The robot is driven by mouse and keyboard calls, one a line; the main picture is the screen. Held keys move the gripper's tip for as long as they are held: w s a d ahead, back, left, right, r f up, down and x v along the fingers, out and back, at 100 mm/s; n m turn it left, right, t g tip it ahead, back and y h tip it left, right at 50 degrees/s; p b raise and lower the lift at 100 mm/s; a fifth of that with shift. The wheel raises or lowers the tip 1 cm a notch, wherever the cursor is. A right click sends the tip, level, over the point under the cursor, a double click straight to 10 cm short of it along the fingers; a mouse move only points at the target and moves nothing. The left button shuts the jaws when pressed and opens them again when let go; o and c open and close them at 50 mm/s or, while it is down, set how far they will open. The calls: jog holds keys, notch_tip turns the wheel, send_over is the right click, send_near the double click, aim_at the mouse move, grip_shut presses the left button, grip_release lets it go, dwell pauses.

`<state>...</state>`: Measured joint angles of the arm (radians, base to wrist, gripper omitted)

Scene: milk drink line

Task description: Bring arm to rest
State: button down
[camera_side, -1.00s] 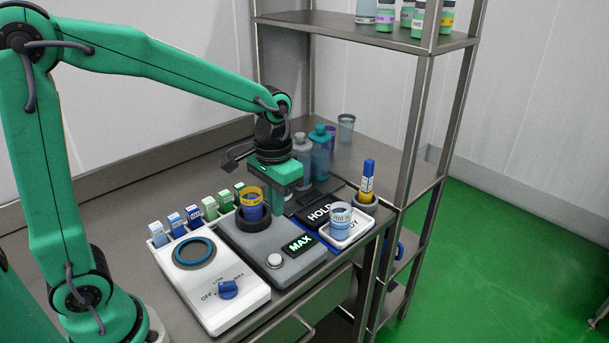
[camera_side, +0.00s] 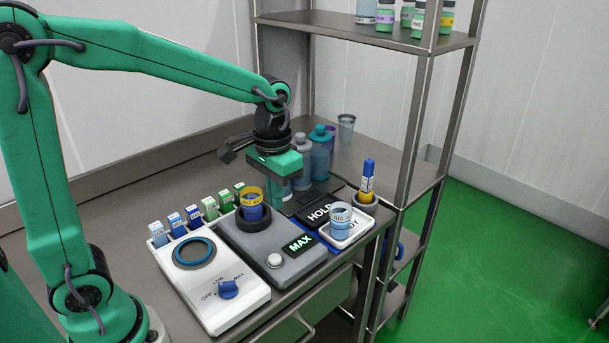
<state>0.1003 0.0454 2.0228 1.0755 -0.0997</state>
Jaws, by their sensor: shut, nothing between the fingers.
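My gripper (camera_side: 279,190) is at the end of my green arm, pointing down over the back of the bench. It is shut and holds nothing. It hangs behind and to the right of a blue cup with a yellow band (camera_side: 251,204), which stands in the dark round holder of the grey machine (camera_side: 262,251). The gripper's fingertips are partly lost against the bottles and the machine behind it. I cannot tell their exact height.
A white heater (camera_side: 220,306) with a blue knob stands front left, beside a row of small cartons (camera_side: 192,217). A pale blue cup (camera_side: 340,221) stands on a white tray at right. A yellow-blue marker (camera_side: 367,181) stands upright. Bottles (camera_side: 320,152) stand close behind the gripper.

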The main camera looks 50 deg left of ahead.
jog(key=s+a+r+t, duration=0.1)
jog(key=s+r+t, duration=0.1)
jog(key=s, duration=0.4)
jog(key=s+a+r+t, duration=0.2)
jog(key=s+r+t, duration=0.1)
jog(key=s, duration=0.4)
jog(key=shift+a+r+t, duration=0.3)
jog(key=shift+r, duration=0.1)
